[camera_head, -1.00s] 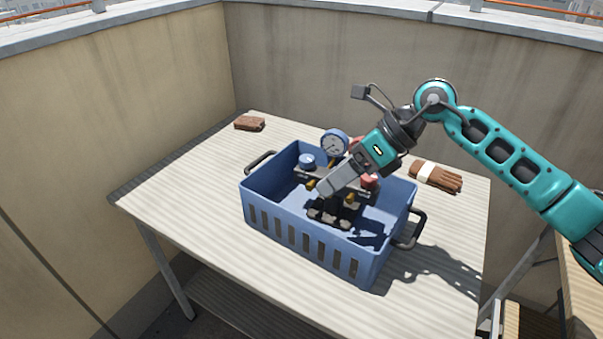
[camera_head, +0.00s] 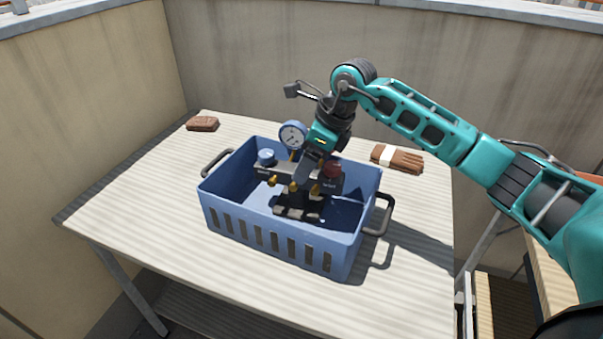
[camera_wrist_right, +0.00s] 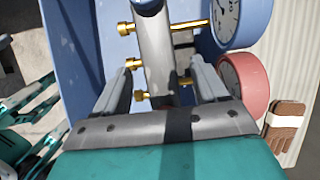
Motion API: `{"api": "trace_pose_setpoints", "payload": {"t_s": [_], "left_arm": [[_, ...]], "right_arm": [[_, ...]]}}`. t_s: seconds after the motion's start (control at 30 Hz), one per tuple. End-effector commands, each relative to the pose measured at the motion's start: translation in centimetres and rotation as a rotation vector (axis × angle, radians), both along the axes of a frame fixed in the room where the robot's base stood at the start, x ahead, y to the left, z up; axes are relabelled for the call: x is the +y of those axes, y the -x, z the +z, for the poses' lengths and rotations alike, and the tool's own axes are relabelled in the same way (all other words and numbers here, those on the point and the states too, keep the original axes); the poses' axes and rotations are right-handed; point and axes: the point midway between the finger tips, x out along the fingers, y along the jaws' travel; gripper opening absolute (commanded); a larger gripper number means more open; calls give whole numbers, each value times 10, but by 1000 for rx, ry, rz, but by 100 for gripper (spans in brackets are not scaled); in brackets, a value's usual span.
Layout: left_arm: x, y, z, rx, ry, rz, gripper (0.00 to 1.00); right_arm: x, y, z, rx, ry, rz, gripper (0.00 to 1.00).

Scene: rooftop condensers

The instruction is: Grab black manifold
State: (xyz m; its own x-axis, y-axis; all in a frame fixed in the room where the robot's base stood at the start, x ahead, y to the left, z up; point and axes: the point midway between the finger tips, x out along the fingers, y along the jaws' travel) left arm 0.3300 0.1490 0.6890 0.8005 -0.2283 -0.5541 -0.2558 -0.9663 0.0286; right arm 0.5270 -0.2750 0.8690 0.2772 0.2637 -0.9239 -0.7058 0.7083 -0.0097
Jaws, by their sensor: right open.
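The black manifold (camera_head: 272,174) stands on a dark base inside the blue crate (camera_head: 262,229). My right gripper (camera_head: 305,176) reaches down over the middle of the bar. In the right wrist view the open fingers (camera_wrist_right: 162,82) lie to either side of the bar; whether they touch it I cannot tell. My right gripper partly hides the manifold's middle. My left gripper is not in the head view.
The crate's walls surround the manifold, with a handle at each end. Brown gloves (camera_head: 405,158) lie behind the crate to the right, and a brown block-like item (camera_head: 202,124) lies at the back left. The table (camera_head: 140,200) is clear left of the crate.

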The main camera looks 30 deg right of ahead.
Motion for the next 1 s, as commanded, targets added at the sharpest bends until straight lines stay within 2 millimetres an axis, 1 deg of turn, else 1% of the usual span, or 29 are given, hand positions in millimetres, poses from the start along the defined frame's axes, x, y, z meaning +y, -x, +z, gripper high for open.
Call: {"api": "trace_pose_setpoints", "payload": {"t_s": [0.03,0.1,0.23,0.33,0.53,1.0], "left_arm": [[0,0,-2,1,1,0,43],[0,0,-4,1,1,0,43],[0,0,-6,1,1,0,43],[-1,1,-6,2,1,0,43],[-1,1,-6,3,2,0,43],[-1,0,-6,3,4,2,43]], "right_arm": [[5,-3,-9,3,-3,2,72],[11,-8,-18,3,-4,2,72],[14,-12,-32,3,-2,0,72],[14,-13,-36,1,-1,-1,72],[14,-14,-35,0,0,0,72],[14,-13,-35,0,-1,-1,27]]}}
